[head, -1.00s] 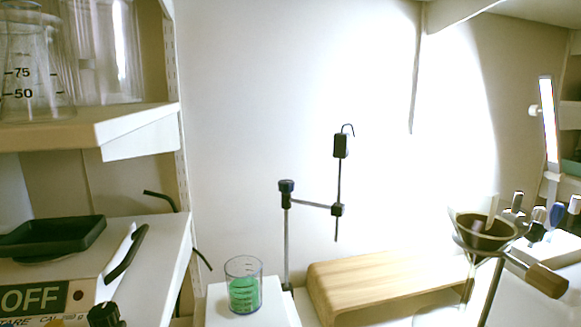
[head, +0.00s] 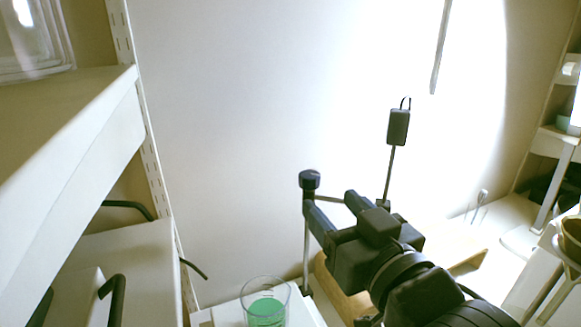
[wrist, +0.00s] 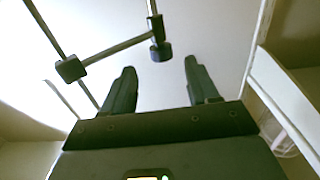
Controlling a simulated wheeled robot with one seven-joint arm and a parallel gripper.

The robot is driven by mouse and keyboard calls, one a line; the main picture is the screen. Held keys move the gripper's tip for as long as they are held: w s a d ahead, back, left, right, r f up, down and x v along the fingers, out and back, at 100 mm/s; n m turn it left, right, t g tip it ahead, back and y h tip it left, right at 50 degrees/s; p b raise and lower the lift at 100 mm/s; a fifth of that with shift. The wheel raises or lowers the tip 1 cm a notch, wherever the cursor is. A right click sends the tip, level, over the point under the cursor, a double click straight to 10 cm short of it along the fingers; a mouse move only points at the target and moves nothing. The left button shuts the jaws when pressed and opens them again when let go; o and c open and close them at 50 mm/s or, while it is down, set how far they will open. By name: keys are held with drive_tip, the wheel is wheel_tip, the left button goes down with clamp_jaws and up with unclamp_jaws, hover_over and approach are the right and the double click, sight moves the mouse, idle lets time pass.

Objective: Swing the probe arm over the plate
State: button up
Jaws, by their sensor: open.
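The probe arm (head: 332,199) is a thin grey rod running right from a post with a dark knob (head: 309,179) to a small clamp. The upright probe rod there carries a black block (head: 398,127). The plate (head: 227,314) is a white slab at the bottom, partly out of frame; a clear beaker with green liquid (head: 265,312) stands on it. My gripper (head: 330,205) is open and empty, in front of the arm, partly covering it and the probe's lower end. In the wrist view, the knob (wrist: 161,51) shows beyond and between my open fingers (wrist: 159,70); the clamp (wrist: 70,68) is left.
A wooden stand (head: 346,296) is partly hidden behind my gripper. A white shelf (head: 90,140) juts in at the left, with a white surface (head: 140,260) below it. A funnel (head: 571,240) is at the right edge.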

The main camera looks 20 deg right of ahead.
sight(314, 184)
drive_tip(key=shift+w+r, duration=0.35)
drive_tip(key=shift+w, duration=0.35)
drive_tip(key=w+p, duration=0.1)
drive_tip(key=w, duration=0.6)
drive_tip(key=shift+f, duration=0.1)
clamp_jaws()
